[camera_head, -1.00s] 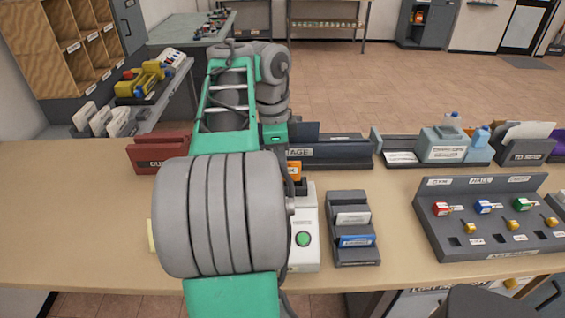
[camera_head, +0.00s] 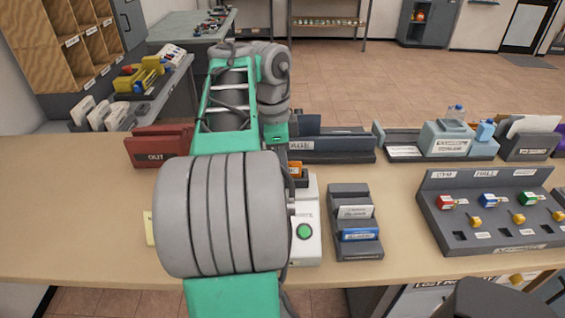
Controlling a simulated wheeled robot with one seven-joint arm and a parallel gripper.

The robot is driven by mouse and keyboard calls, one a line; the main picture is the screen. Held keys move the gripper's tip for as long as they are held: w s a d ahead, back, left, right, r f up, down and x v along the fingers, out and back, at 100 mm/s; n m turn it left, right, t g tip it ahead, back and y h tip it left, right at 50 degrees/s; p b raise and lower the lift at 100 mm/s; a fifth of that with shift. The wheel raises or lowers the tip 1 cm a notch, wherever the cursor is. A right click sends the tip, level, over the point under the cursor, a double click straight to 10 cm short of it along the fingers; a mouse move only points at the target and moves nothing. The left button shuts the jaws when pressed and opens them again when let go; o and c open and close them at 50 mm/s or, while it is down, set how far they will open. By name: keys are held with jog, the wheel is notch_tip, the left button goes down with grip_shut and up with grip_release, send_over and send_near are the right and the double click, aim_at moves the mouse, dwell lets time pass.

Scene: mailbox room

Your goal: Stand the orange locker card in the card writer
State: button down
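The card writer (camera_head: 305,249) is a white box with a green button, standing on the counter just right of my arm's thick grey joint. The orange locker card (camera_head: 297,168) shows as a small orange patch at the writer's back end, above a dark part of it. Most of the card is hidden by my arm, so I cannot tell whether it is seated in the slot or held. My gripper's green upper part (camera_head: 277,137) points down close to the card's left. Its fingers are hidden behind my arm.
A dark card rack (camera_head: 355,250) with white and blue cards stands right of the writer. A key board (camera_head: 495,232) is farther right. A red OUT tray (camera_head: 150,150) and a dark labelled tray (camera_head: 340,148) stand behind. The counter's left side (camera_head: 80,215) is mostly clear.

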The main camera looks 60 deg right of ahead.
jog(key=c, duration=1.5)
grip_release()
jog(key=shift+f, duration=0.1)
notch_tip(320, 180, up, 7)
jog(key=p, duration=0.7)
